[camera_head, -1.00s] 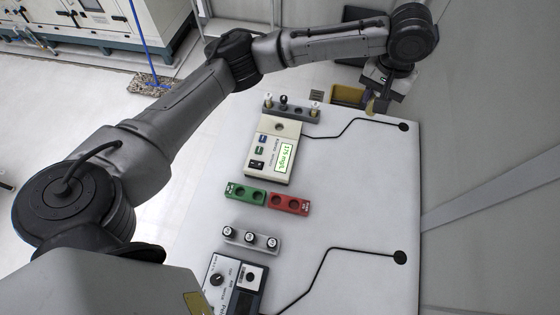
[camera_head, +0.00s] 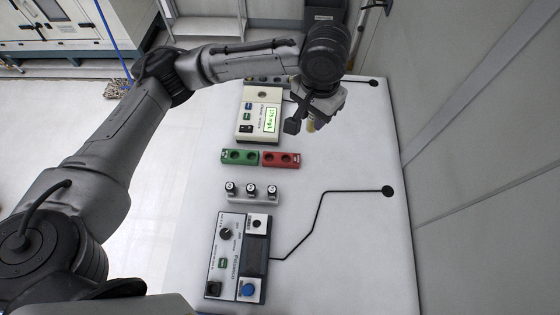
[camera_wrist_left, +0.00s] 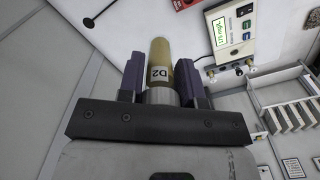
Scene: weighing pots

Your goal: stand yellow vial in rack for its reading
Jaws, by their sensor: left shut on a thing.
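The yellow vial (camera_wrist_left: 160,53) is held between the fingers of my left gripper (camera_wrist_left: 160,80), with a white label reading D2 facing the left wrist camera. In the head view my left gripper (camera_head: 303,122) is above the table, right of the cream meter, and a bit of the vial (camera_head: 311,126) shows below it. A green two-hole rack (camera_head: 240,157) and a red two-hole rack (camera_head: 281,159) stand end to end nearer me. The holes that I can see in both look empty. My right gripper is not in view.
The cream meter (camera_head: 245,127) has a lit green display. Behind it a grey rack (camera_head: 256,81) is partly hidden by my arm. Nearer, a grey rack (camera_head: 252,199) holds three black-and-white pieces, above a second meter (camera_head: 238,250). Cables cross the right side; the table's right middle is clear.

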